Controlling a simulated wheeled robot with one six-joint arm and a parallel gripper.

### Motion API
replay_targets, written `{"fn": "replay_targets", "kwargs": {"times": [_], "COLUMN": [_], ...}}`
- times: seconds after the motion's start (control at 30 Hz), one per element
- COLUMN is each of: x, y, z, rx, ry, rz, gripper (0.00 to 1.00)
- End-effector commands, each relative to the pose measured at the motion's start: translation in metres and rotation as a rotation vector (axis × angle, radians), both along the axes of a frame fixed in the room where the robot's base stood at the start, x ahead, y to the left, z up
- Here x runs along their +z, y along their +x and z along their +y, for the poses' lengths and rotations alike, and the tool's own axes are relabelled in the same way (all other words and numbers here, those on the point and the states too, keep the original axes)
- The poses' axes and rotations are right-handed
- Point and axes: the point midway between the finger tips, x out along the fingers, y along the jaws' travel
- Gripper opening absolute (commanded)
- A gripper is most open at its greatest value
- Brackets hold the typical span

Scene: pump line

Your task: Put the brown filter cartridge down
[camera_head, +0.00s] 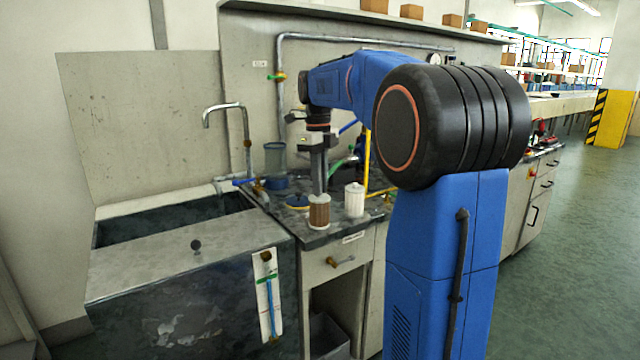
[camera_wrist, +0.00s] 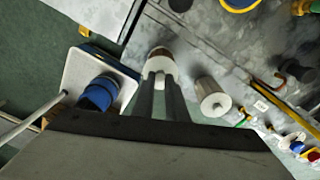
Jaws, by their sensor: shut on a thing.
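The brown filter cartridge (camera_head: 319,212) is upright, with pale end caps, at the front edge of the dark worktop. My gripper (camera_head: 318,190) points down from above and is shut on its top. In the wrist view the cartridge's pale top (camera_wrist: 161,62) shows between the ends of my gripper's fingers (camera_wrist: 162,78). I cannot tell whether its base touches the worktop. A white cartridge (camera_head: 354,200) stands upright just to its right, apart from it; it also shows in the wrist view (camera_wrist: 212,98).
A yellow pipe (camera_head: 367,160) rises behind the white cartridge. The sink unit (camera_head: 190,262) with its tap is on the left.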

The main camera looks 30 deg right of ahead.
Motion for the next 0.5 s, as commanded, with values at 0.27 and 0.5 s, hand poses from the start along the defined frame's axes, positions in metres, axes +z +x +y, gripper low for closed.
{"fn": "replay_targets", "kwargs": {"times": [0.27, 0.5], "x": [-0.0013, 0.0019], "y": [0.0, 0.0001], "z": [0.0, 0.0], "rx": [0.0, 0.0], "ry": [0.0, 0.0], "rz": [0.0, 0.0], "gripper": [0.31, 0.31]}}
